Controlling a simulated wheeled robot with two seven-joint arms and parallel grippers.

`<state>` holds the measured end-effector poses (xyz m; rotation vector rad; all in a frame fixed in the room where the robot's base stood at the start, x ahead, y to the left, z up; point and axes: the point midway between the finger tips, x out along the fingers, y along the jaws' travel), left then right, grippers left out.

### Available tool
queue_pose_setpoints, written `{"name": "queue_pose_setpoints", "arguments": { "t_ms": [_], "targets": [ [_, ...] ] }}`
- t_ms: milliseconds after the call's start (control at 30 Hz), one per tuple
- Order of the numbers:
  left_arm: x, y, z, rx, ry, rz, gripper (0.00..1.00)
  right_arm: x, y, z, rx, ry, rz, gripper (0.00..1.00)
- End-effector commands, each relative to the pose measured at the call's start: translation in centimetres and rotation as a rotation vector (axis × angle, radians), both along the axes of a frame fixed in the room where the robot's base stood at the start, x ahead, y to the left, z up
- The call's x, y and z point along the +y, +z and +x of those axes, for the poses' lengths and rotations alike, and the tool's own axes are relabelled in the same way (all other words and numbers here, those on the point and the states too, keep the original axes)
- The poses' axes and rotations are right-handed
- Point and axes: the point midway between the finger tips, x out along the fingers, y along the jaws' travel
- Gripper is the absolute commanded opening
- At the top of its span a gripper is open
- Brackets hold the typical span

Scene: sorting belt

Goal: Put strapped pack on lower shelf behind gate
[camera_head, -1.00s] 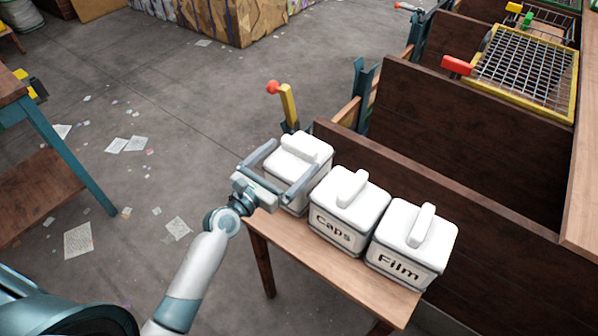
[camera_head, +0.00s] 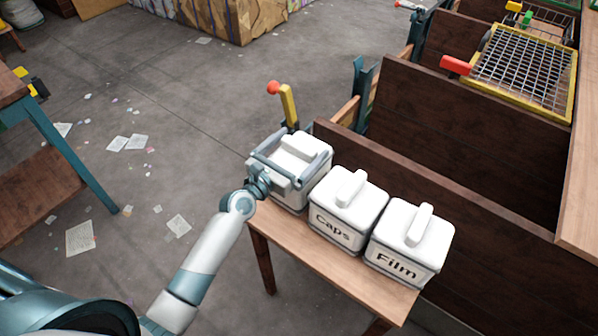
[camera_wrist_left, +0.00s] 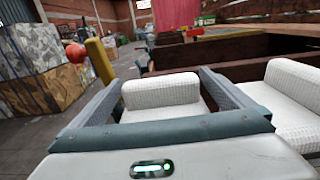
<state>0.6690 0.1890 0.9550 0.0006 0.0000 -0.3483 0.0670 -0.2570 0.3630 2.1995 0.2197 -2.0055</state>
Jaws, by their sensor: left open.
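My left gripper (camera_head: 303,147) is open above the leftmost white lidded bin (camera_head: 294,202) on the small table. In the left wrist view its fingers (camera_wrist_left: 160,82) lie on either side of the bin's raised white handle (camera_wrist_left: 160,92), and no grip shows. I cannot make out a strapped pack for certain. A low wooden shelf board (camera_head: 38,190) shows under the table at the left. A yellow-framed wire mesh panel (camera_head: 525,70) with a red handle at the upper right may be the gate. My right gripper is not in view.
Bins marked Caps (camera_head: 338,228) and Film (camera_head: 398,262) stand on the small wooden table (camera_head: 335,278). A yellow lever (camera_head: 289,105) with a red knob rises behind the leftmost bin. Dark wooden partitions (camera_head: 470,140) stand at the right. The floor at left has scattered papers.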

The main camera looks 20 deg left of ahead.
Motion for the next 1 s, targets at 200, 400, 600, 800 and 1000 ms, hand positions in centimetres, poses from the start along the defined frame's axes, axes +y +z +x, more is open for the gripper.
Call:
{"name": "queue_pose_setpoints", "arguments": {
  "t_ms": [200, 400, 600, 800, 1000],
  "targets": [
    [0.01, 0.0, -0.03, 0.0, 0.0, 0.0, 1.0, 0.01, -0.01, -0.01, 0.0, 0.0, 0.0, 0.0],
    [0.01, 0.0, -0.03, 0.0, 0.0, 0.0, 0.76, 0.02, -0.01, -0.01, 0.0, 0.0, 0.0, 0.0],
    [0.02, 0.0, -0.02, 0.0, 0.0, -0.001, 0.28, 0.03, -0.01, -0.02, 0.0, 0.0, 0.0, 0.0],
    [0.03, 0.25, 0.02, -0.005, 0.001, -0.002, 0.23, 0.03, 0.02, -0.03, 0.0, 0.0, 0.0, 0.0],
    [0.01, 0.61, 0.05, -0.005, 0.001, -0.003, 0.23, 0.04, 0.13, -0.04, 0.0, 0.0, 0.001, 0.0]
  ]
}}
